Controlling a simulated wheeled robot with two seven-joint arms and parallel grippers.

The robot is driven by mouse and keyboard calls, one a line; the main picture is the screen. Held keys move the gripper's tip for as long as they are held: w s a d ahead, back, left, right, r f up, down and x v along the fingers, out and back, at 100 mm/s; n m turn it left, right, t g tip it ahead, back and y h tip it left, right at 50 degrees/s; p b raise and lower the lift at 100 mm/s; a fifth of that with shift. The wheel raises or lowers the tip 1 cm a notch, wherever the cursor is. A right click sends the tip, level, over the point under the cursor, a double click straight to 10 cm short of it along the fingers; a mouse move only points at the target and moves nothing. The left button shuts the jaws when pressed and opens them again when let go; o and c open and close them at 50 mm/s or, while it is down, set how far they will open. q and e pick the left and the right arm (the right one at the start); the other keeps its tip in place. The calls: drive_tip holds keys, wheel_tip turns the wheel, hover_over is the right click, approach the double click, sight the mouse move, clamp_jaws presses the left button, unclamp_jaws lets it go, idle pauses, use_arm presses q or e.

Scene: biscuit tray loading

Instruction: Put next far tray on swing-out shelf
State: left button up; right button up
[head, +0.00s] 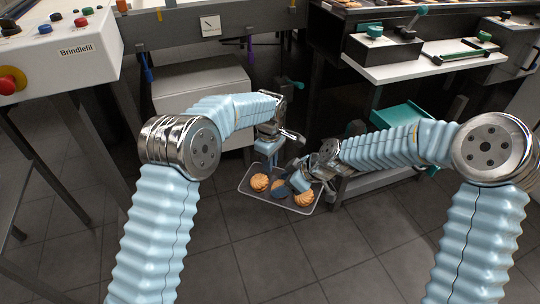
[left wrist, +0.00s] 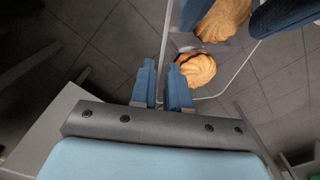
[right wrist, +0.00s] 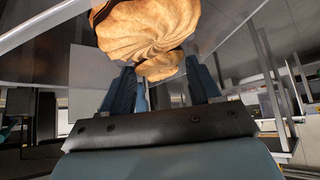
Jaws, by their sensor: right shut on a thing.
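A clear tray (head: 244,189) hangs low in the middle of the head view, with large ridged biscuits (head: 303,199) in it. My left gripper (head: 269,164) points down at its far edge. In the left wrist view its fingers (left wrist: 165,85) are close together, with the tray's rim between them. My right gripper (head: 290,182) reaches over the tray. In the right wrist view its fingers (right wrist: 163,75) stand apart, shut on a biscuit (right wrist: 160,66). Another biscuit (right wrist: 148,28) hides part of it. The left wrist view shows a biscuit (left wrist: 198,69) near the tray's corner.
A white shelf (head: 425,62) with green-handled fittings juts out at the upper right. A grey box (head: 200,90) stands behind my left arm. A control panel (head: 60,45) is at the upper left. The tiled floor (head: 235,260) in front is clear.

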use_arm(q)
clamp_jaws()
